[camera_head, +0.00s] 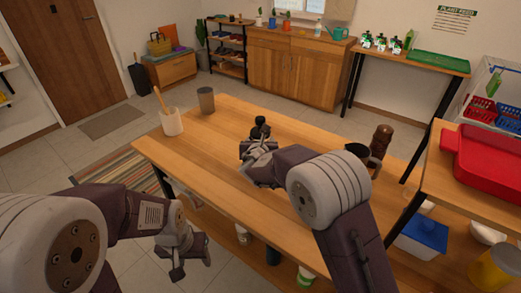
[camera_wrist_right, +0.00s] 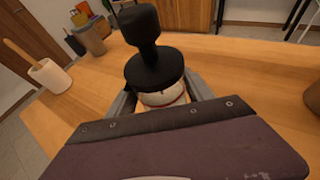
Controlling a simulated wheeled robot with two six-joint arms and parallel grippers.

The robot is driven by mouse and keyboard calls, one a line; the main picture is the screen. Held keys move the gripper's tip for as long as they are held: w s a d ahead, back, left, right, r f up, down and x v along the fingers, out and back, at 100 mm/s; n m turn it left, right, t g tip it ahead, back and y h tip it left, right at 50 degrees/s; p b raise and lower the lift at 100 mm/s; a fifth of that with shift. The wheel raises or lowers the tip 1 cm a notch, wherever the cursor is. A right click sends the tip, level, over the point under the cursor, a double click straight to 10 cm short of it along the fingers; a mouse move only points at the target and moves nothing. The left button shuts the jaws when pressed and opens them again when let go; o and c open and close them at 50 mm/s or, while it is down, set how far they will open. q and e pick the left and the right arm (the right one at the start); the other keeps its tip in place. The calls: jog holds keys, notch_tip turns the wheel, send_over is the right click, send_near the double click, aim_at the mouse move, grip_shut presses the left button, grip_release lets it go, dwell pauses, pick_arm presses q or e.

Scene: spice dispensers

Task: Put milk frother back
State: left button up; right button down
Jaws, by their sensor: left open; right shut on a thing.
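A black-topped thing (camera_head: 260,128) with a knobbed handle stands roughly upright at my right gripper (camera_head: 258,150) over the middle of the wooden table. In the right wrist view its black knob and wide black disc (camera_wrist_right: 155,68) rise above a pale body with a red line, between the fingers of my right gripper (camera_wrist_right: 160,98), shut on it. It may be the milk frother; I cannot tell for sure. Its lower part is hidden. My left gripper (camera_head: 188,262) is open and empty, low beside the table's left front edge.
On the wooden table (camera_head: 225,160) stand a white crock (camera_head: 171,122) with a wooden utensil, a brown-grey cup (camera_head: 206,99), and a dark brown mill (camera_head: 380,140) with a black round thing (camera_head: 357,150). A red tray (camera_head: 488,160) lies on the shelf at right.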

notch_tip(320, 180, down, 3)
jog(key=shift+f+b, duration=0.1)
jog(key=shift+b, duration=0.4)
jog(key=shift+f, duration=0.35)
jog(key=shift+c, duration=2)
grip_release()
jog(key=shift+f, duration=0.1)
